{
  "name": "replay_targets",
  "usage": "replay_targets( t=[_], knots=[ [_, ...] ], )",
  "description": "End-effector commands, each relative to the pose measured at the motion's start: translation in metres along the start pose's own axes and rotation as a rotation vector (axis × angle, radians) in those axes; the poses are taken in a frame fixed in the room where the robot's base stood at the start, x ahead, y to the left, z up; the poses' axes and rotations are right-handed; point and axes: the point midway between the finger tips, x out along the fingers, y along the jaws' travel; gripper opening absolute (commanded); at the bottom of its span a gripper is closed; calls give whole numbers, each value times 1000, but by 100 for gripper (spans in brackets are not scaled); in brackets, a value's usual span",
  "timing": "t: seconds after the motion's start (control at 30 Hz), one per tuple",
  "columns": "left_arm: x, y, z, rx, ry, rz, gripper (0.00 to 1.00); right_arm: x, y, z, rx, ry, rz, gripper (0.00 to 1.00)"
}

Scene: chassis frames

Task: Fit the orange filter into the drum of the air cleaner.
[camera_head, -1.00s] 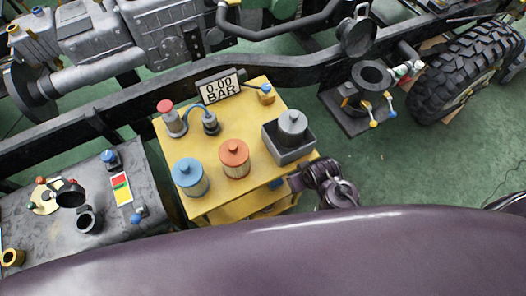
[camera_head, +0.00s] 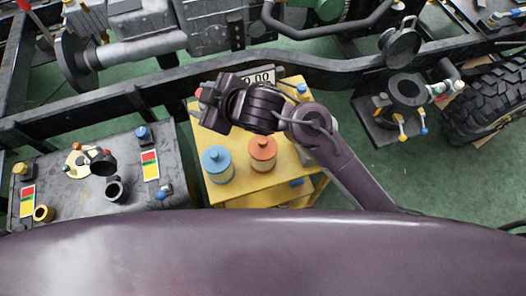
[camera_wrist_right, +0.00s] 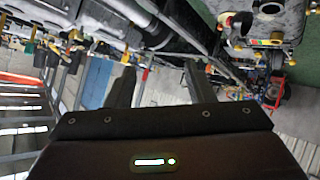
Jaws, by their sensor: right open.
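The orange filter (camera_head: 262,152), a pleated cylinder with an orange knobbed cap, stands upright on the yellow trolley top. My right gripper (camera_head: 208,102) is above the back left of the trolley, apart from the filter and beyond it in the picture. In the right wrist view its two fingers (camera_wrist_right: 160,80) are apart with nothing between them. The drum (camera_head: 407,90), a dark open-topped cylinder, stands at the chassis frame on the right. A round lid (camera_head: 400,42) is raised behind it, and clamps with yellow and blue ends are at its front. My left gripper is not in view.
A blue-capped filter (camera_head: 217,165) stands left of the orange one on the yellow trolley (camera_head: 245,191). My right arm hides the tray area and part of the gauge display (camera_head: 262,78). A grey bench (camera_head: 125,190) stands left. The tyre (camera_head: 490,100) is right of the drum.

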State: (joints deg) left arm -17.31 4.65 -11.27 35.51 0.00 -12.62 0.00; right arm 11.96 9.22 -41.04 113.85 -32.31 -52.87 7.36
Motion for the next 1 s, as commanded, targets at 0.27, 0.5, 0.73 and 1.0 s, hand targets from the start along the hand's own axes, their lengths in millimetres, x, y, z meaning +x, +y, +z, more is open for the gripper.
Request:
replay_targets(
  t=[0.27, 0.5, 0.73, 1.0],
  knots=[
    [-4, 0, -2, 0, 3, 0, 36, 18, -90, -40, -683, 113, -374, 48],
    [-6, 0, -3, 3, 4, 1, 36, 0, -75, 61, -1053, -159, -721, 48],
    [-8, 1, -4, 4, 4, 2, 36, -40, -10, 126, -1125, -452, -887, 48],
    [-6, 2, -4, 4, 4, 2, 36, -44, 0, 152, -1120, -524, -923, 48]
  ],
)
